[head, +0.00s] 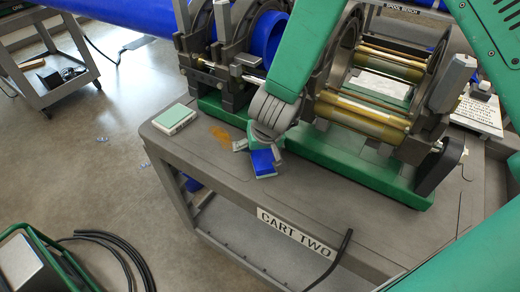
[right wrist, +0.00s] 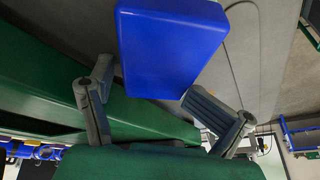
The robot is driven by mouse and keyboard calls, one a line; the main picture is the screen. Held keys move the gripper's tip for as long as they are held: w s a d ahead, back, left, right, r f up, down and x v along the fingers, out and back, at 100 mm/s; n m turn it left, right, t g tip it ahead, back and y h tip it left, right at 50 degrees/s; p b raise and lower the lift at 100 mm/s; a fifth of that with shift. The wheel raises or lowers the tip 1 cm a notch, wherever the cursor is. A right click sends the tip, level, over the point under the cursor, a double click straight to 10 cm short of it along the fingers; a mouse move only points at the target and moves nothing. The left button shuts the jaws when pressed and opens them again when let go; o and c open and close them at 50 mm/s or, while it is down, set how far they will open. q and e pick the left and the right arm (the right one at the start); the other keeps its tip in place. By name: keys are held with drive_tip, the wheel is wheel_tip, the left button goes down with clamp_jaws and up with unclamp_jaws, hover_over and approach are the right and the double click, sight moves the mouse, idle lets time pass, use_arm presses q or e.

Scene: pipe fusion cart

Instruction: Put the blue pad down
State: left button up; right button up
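The blue pad (head: 263,162) is low over the cart top (head: 215,165), near its front edge, in the head view. My right gripper (head: 262,143) is directly above it, with its fingers pointing down. In the right wrist view the blue pad (right wrist: 170,45) fills the upper middle. Whether the pad's underside touches the cart top is hidden. My left gripper is not in view.
A white and pale green box (head: 174,118) lies on the cart's left corner, beside an orange stain (head: 220,134). The fusion machine's green base (head: 360,170) is just behind and right of the pad. The blue pipe (head: 130,12) is behind. Bare cart top lies in front.

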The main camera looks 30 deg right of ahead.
sight(256, 154)
drive_tip(key=shift+a+r, duration=0.2)
drive_tip(key=shift+a, duration=0.25)
drive_tip(key=v, duration=0.1)
drive_tip(key=p+v, duration=0.1)
drive_tip(key=v, duration=0.2)
drive_tip(key=shift+a+r, duration=0.3)
drive_tip(key=shift+r, duration=0.1)
drive_tip(key=p+v, duration=0.1)
drive_tip(key=v, duration=0.2)
drive_tip(key=d+p+v, duration=0.1)
drive_tip(key=v, duration=0.2)
drive_tip(key=shift+s+d+r, duration=0.1)
drive_tip(key=shift+s+r, duration=0.1)
drive_tip(key=shift+s, duration=0.05)
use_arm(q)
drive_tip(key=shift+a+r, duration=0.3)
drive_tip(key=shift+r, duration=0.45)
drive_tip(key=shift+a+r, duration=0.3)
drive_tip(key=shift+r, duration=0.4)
use_arm(e)
drive_tip(key=shift+s+a+r, duration=0.1)
drive_tip(key=shift+a+r, duration=0.1)
drive_tip(key=shift+a, duration=0.35)
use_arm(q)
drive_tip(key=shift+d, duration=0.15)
use_arm(e)
drive_tip(key=shift+d, duration=0.2)
